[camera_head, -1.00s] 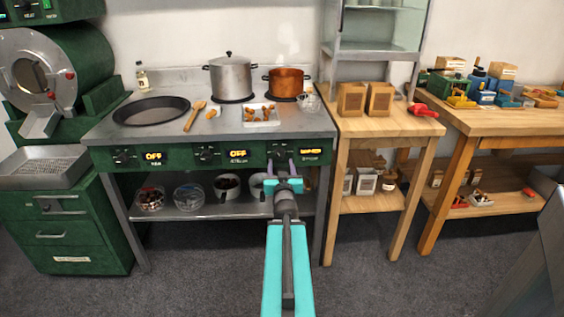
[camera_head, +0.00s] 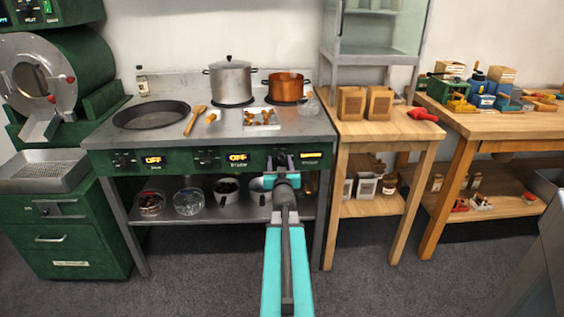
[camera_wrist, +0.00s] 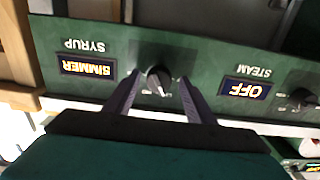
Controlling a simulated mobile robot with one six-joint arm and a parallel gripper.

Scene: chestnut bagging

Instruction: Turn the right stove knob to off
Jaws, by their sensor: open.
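The stove's green front panel (camera_head: 210,159) carries a row of black knobs and lit displays. In the wrist view, which is upside down, the right knob (camera_wrist: 158,79) has a pale pointer and sits between my gripper's (camera_wrist: 159,88) two open fingers. I see no clear contact with either finger. The right display (camera_wrist: 87,68) reads SIMMER above the label SYRUP. The STEAM display (camera_wrist: 245,89) reads OFF. In the head view my gripper (camera_head: 281,161) is in front of the panel's right part and mostly hides the right knob.
A silver pot (camera_head: 230,80), a copper pot (camera_head: 286,83), a dark pan (camera_head: 151,113) and a white tray of chestnuts (camera_head: 262,125) are on the stovetop. Bowls stand on the shelf below. A wooden table (camera_head: 385,124) with paper bags stands close on the right.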

